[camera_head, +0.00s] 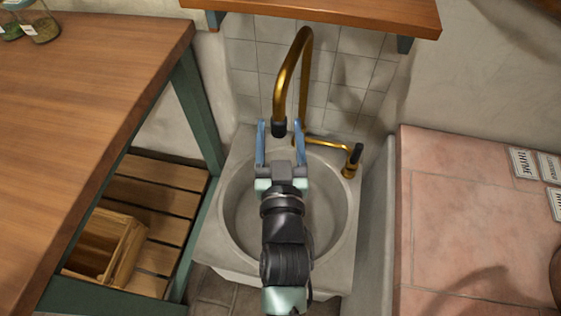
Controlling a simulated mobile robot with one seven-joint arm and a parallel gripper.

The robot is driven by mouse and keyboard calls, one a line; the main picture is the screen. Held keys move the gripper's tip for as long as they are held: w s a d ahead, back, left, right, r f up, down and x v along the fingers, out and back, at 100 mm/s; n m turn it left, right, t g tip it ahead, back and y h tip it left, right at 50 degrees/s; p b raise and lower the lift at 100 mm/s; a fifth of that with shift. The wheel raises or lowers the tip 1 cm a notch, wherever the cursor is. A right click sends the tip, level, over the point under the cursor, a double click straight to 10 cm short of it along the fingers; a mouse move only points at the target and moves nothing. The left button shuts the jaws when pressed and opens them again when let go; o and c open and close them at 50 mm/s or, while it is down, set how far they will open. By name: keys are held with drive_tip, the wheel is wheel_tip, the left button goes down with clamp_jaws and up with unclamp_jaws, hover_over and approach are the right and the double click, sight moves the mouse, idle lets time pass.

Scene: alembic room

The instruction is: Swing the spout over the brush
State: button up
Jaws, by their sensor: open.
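The brass spout (283,85) rises behind the round basin of the stone sink (229,240) and arches forward. Its dark tip (279,128) points down over the back of the basin. My gripper (280,128) is open, with one blue finger on each side of the spout's tip in the picture. I cannot tell whether either finger touches it. A brass side lever with a black handle (354,158) stands at the back right of the sink. No brush is visible; my arm covers the middle of the basin.
A wooden table (90,90) with green legs stands at the left, above a slatted shelf with a wooden crate (105,245). A wooden wall shelf (330,12) hangs above the spout. A pink tiled counter (470,220) with small labels borders the right.

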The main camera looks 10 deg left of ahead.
drive_tip(key=s+d, duration=0.1)
drive_tip(key=s, duration=0.7)
drive_tip(key=shift+s, duration=0.4)
